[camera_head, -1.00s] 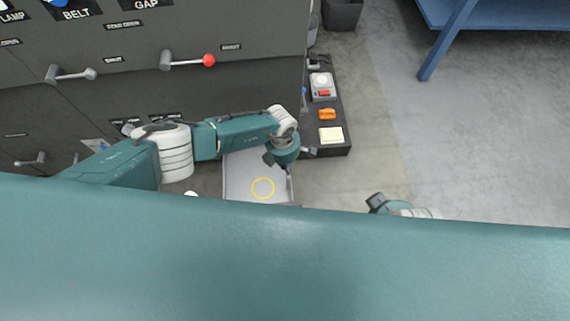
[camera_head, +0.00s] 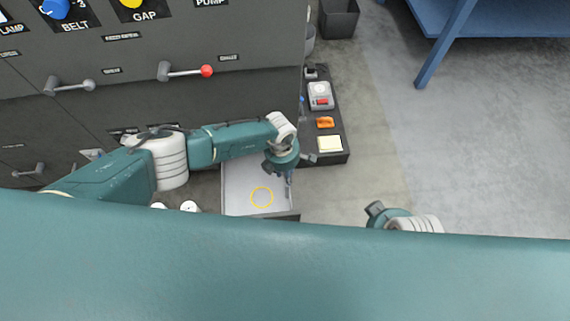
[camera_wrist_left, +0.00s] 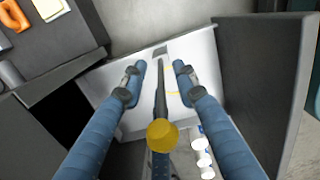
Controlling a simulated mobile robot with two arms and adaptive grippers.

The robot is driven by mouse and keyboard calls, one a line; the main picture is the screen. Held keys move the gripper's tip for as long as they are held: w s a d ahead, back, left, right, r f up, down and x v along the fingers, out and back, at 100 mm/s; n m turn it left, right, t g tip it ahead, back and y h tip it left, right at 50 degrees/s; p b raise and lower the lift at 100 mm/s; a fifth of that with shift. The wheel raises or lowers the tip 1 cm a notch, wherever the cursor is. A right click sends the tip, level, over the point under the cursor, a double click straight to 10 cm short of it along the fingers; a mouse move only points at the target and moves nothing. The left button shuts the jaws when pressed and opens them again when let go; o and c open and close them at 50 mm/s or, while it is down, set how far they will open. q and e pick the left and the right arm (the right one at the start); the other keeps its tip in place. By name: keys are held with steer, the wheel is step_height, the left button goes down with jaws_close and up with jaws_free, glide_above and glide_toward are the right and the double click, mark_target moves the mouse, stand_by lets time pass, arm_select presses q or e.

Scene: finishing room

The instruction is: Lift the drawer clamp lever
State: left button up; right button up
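The open grey drawer (camera_head: 240,190) extends from the cabinet front. In the left wrist view its pale inside (camera_wrist_left: 125,100) lies behind the fingers. A dark lever with a yellow knob (camera_wrist_left: 162,134), which appears to be the clamp lever, runs between the fingers of my left gripper (camera_wrist_left: 158,72). The fingers are apart, one on each side of the rod; I cannot tell whether any finger touches it. In the head view my left gripper (camera_head: 287,172) is over the drawer's right side, and the lever is not clear there. My right gripper (camera_head: 374,210) is right of the drawer, partly shown.
A yellow ring (camera_head: 262,197) marks the drawer floor. A red-knobbed handle (camera_head: 206,71) is on the cabinet. Small white cylinders (camera_head: 190,207) are left of the drawer.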

arm_select(q)
steer(key=r, duration=1.1)
steer(key=shift+s+a, duration=0.1)
steer(key=shift+a, duration=0.25)
